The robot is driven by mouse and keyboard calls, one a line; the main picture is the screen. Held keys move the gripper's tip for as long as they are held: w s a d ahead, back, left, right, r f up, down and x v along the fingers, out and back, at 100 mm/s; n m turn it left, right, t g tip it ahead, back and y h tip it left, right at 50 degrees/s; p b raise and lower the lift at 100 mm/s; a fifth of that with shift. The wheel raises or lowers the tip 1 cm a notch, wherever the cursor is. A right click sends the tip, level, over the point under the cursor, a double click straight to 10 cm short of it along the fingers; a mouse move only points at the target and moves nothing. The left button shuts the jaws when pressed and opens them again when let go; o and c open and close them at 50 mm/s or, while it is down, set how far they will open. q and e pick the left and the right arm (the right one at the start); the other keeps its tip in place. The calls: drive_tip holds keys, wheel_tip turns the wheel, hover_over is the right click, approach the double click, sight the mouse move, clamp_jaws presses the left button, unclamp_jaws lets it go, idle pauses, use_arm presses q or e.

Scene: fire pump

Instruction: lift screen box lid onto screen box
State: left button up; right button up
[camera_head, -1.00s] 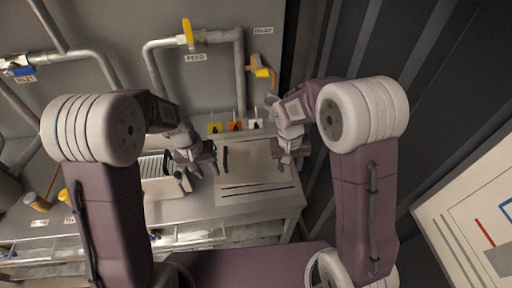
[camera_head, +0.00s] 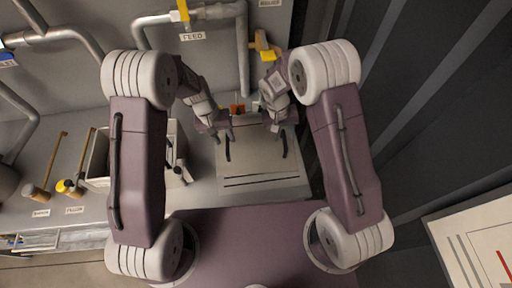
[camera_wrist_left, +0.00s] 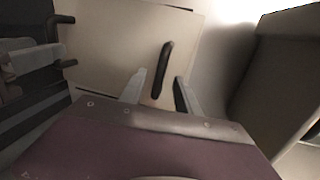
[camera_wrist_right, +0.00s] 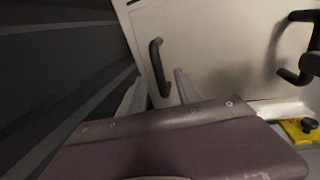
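The screen box lid (camera_head: 258,165) is a flat beige panel with two upright black handles, lying on the bench. My left gripper (camera_head: 224,134) is at the left handle (camera_head: 228,149); in the left wrist view its fingers (camera_wrist_left: 158,92) stand apart on either side of that handle (camera_wrist_left: 165,65). My right gripper (camera_head: 277,124) is at the right handle (camera_head: 284,147); in the right wrist view its open fingers (camera_wrist_right: 158,88) stand on either side of the handle (camera_wrist_right: 156,62). Contact cannot be told. The screen box (camera_head: 98,160) is an open box left of the lid, partly hidden by my left arm.
Two wooden-handled tools (camera_head: 68,187) lie on the bench left of the box. Pipes with a yellow valve handle (camera_head: 183,12) run along the back wall. An orange tag (camera_head: 238,108) is behind the lid. A dark ribbed wall (camera_head: 420,110) stands close on the right.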

sight(227, 143)
use_arm(q)
drive_tip(key=f, duration=0.3)
drive_tip(key=shift+s+d+f, duration=0.2)
drive_tip(key=shift+s+d, duration=0.05)
drive_tip(key=shift+d, duration=0.1)
use_arm(e)
drive_tip(key=f, duration=0.3)
drive_tip(key=shift+s+d+f, duration=0.2)
drive_tip(key=shift+s+d, duration=0.05)
drive_tip(key=shift+d, duration=0.15)
use_arm(q)
drive_tip(key=shift+w+f, duration=0.15)
drive_tip(key=shift+f, duration=0.25)
use_arm(e)
drive_tip(key=shift+w+f, duration=0.15)
drive_tip(key=shift+f, duration=0.3)
use_arm(q)
drive_tip(key=shift+c, duration=0.3)
use_arm(e)
drive_tip(key=shift+c, duration=0.3)
use_arm(q)
clamp_jaws()
use_arm(e)
drive_tip(key=shift+r, duration=0.1)
clamp_jaws()
use_arm(q)
drive_tip(key=shift+r, duration=0.1)
